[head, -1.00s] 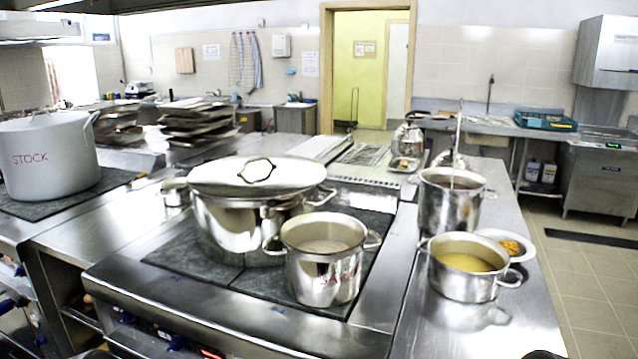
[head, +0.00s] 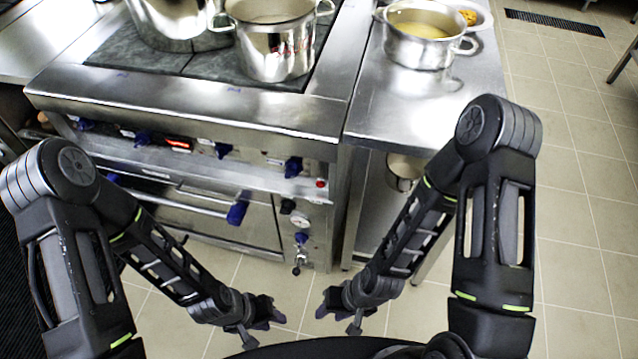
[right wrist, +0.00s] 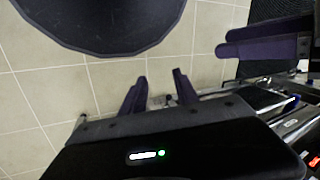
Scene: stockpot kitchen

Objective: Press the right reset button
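The stove's front panel shows in the head view with a small red button (head: 320,183) at its right end. I cannot tell for certain which part is the right reset button. A lit red display (head: 178,143) and blue knobs (head: 293,167) sit along the panel. My left gripper (head: 277,314) is low in front of the stove, empty, and looks open. My right gripper (head: 321,304) is beside it, open and empty; its spread fingers show in the right wrist view (right wrist: 158,88). Both grippers are apart from the panel.
Pots (head: 271,40) stand on the cooktop, and a pot of yellow liquid (head: 425,35) stands on the steel counter (head: 410,105) to the right. An oven handle (head: 185,205) juts out below the panel. A pressure gauge (head: 300,220) and tap are lower right. Tiled floor (head: 580,230) is clear at right.

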